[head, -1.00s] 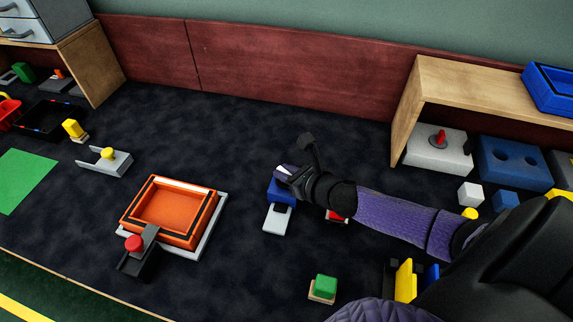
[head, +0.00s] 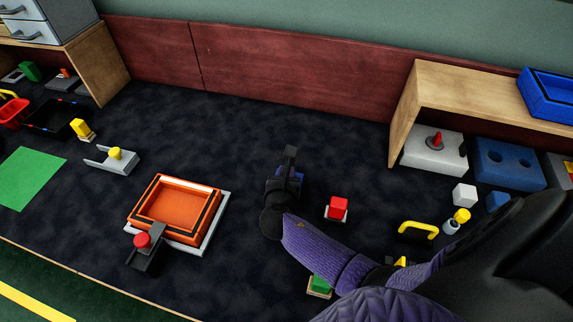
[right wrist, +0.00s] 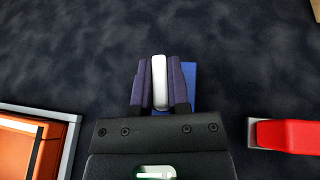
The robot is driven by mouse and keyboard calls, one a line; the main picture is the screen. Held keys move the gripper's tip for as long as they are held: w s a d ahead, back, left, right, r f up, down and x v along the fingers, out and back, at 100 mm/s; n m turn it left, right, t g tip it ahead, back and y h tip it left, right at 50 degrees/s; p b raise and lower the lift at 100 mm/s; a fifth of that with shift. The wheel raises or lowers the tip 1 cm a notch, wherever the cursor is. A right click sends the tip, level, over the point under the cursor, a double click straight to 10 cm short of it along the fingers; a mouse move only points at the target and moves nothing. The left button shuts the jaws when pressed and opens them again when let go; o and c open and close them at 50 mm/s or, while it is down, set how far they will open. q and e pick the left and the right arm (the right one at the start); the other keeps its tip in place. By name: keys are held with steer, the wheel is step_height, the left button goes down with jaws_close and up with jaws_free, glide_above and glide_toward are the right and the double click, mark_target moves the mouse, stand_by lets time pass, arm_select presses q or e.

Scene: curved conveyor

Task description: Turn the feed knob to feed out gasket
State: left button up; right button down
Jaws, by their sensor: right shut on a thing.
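My right gripper (right wrist: 160,85) is shut on a white upright knob (right wrist: 160,75), one dark purple finger on each side of it. A blue block (right wrist: 190,82) shows beneath and to the right of the fingers. In the head view my right gripper (head: 286,178) covers most of that unit, and only a little of its blue block (head: 298,174) shows. The knob and the unit's pale front part are hidden there, and I see no gasket. My left gripper is not in view.
Left of the gripper stands an orange tray (head: 157,236) with a red-knobbed black lever (head: 142,241). A red block on a pale base (head: 337,208) is close on the right. A green block (head: 319,284) is partly behind my forearm. The floor beyond the gripper is clear.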

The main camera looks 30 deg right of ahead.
steer(key=shift+m+g+h, duration=0.6)
steer(key=shift+m+h, duration=0.1)
steer(key=shift+m, duration=0.1)
steer(key=c, duration=0.6)
jaws_free()
steer(key=shift+g, duration=0.3)
steer(key=p+v, duration=0.4)
steer(key=v, duration=0.6)
